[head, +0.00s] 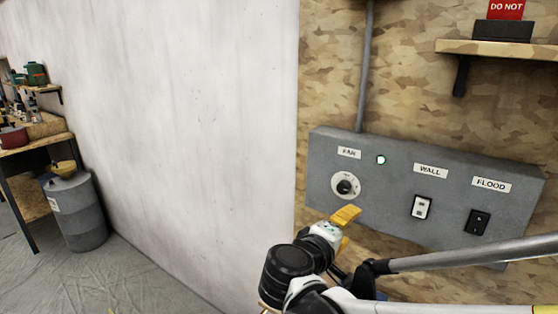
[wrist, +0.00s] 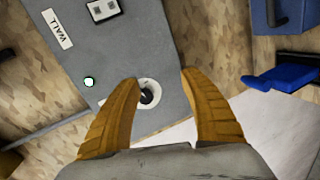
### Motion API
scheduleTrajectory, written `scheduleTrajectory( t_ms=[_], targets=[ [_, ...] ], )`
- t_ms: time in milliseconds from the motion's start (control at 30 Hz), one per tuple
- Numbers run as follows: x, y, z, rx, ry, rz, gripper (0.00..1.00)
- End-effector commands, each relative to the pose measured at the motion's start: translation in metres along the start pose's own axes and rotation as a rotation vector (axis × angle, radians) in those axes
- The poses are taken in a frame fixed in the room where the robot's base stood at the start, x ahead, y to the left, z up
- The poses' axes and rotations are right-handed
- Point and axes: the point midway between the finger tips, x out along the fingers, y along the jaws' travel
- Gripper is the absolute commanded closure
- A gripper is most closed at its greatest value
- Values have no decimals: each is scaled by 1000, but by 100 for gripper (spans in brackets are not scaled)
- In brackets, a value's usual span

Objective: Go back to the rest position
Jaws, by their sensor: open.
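My gripper (head: 345,228) with yellow fingers is in front of the grey control box, just below the FAN dial in the head view. In the wrist view my gripper (wrist: 160,88) is open, its two fingers spread apart with nothing held between them. The white round FAN dial (head: 345,186) with a black knob shows beside the left finger in the wrist view (wrist: 147,93), partly covered by it. I cannot tell whether the finger touches the dial. A lit green lamp (head: 381,160) is to the right of the FAN label.
The grey box (head: 390,200) also carries a WALL switch (head: 421,207) and a FLOOD switch (head: 478,221). A shelf (head: 500,49) sticks out above it. A blue object (wrist: 285,78) is at the right in the wrist view. A grey barrel (head: 76,212) stands at the left; floor beside it is open.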

Motion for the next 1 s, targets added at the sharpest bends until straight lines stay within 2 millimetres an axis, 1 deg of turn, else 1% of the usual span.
scheduleTrajectory(
  t_ms=[33, 67, 100, 167, 200, 267, 300, 333, 400, 500, 600, 700, 1000],
  targets=[
    [3, -5, 28, 53, -32, -86, 48],
    [3, -11, 42, 92, -47, -147, 48],
    [0, -19, 61, 149, -67, -229, 48],
    [-8, -32, 85, 242, -92, -345, 48],
    [-16, -42, 100, 309, -108, -420, 48],
    [-31, -54, 117, 415, -126, -524, 48],
    [-42, -62, 125, 488, -135, -588, 48],
    [-50, -68, 131, 542, -140, -632, 48],
    [-68, -77, 138, 661, -149, -719, 48],
    [-89, -86, 142, 800, -152, -810, 48],
    [-102, -90, 142, 889, -150, -863, 48],
    [-108, -91, 141, 931, -148, -887, 48],
    [-109, -91, 140, 936, -147, -892, 48]
  ],
)
